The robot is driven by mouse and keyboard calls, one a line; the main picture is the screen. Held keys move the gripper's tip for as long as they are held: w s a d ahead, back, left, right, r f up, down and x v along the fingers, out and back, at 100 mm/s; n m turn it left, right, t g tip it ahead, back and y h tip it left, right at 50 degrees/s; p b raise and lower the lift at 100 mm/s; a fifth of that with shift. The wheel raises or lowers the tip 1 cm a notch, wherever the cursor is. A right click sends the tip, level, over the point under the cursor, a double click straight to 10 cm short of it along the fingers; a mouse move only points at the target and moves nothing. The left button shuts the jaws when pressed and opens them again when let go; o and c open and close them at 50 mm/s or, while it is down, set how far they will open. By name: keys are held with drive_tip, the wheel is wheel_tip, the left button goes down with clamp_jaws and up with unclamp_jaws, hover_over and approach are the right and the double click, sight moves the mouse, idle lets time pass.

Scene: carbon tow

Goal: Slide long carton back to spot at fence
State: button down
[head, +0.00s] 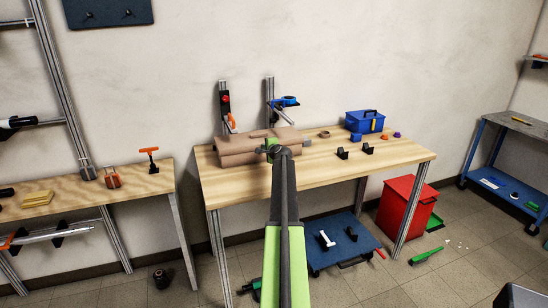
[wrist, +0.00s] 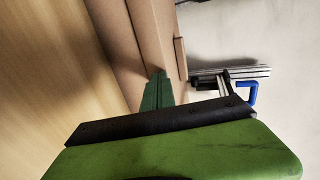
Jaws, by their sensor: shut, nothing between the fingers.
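The long brown carton (head: 235,158) lies on the left part of the wooden workbench (head: 395,166), along its back side. In the wrist view the carton (wrist: 152,30) runs up from the fingers. My gripper (head: 270,147) is at the carton's right part in the head view. Its shut green fingers (wrist: 158,90) lie over or against the carton in the wrist view, holding nothing. I cannot tell whether they touch it. My arm hides part of the carton. No fence can be clearly made out behind the carton.
Two metal posts (head: 270,92) stand behind the carton, one with a blue clamp (head: 286,101). A blue toolbox (head: 365,122) and black holders (head: 343,153) are on the bench's right. A red bin (head: 402,205) stands below. Bare bench surface lies in front of the carton.

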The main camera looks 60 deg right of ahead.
sight(263, 142)
drive_tip(key=shift+w+d, duration=0.45)
drive_tip(key=shift+w, duration=0.2)
drive_tip(key=shift+d, duration=0.1)
drive_tip(key=shift+w+d, duration=0.5)
drive_tip(key=shift+w, duration=0.3)
drive_tip(key=shift+w+d, duration=0.1)
drive_tip(key=shift+w+d, duration=0.25)
drive_tip(key=shift+w, duration=0.05)
drive_tip(key=shift+s+a, duration=0.95)
drive_tip(key=shift+s, duration=0.3)
drive_tip(key=shift+s+a, duration=0.9)
drive_tip(key=shift+s, duration=0.35)
